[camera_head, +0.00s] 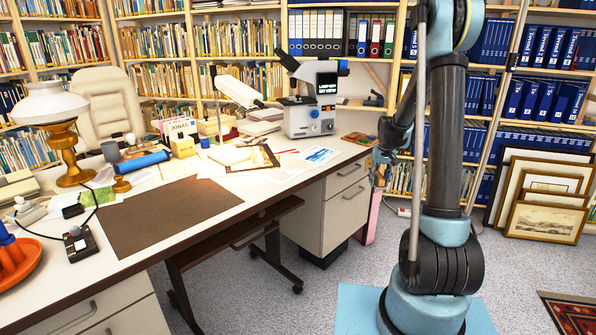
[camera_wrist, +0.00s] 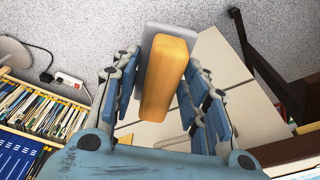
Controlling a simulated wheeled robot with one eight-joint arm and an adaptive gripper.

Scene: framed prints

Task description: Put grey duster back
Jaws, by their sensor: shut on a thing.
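The grey duster (camera_wrist: 166,78) is in the wrist view, between the fingers of my gripper (camera_wrist: 162,64). It has a long yellow-orange wooden block facing the camera and a grey part (camera_wrist: 150,38) behind it. The blue-padded fingers are shut on it from both sides. In the head view my gripper (camera_head: 380,170) hangs beside the right end of the desk, in front of the bookshelves.
The cluttered white desk (camera_head: 185,240) carries a brown mat, a microscope (camera_head: 309,107), papers and a lamp (camera_head: 52,115). Its drawer unit (camera_head: 338,205) stands left of my gripper. Framed prints (camera_head: 545,220) lean at the right. A power strip (camera_wrist: 72,84) lies on the floor.

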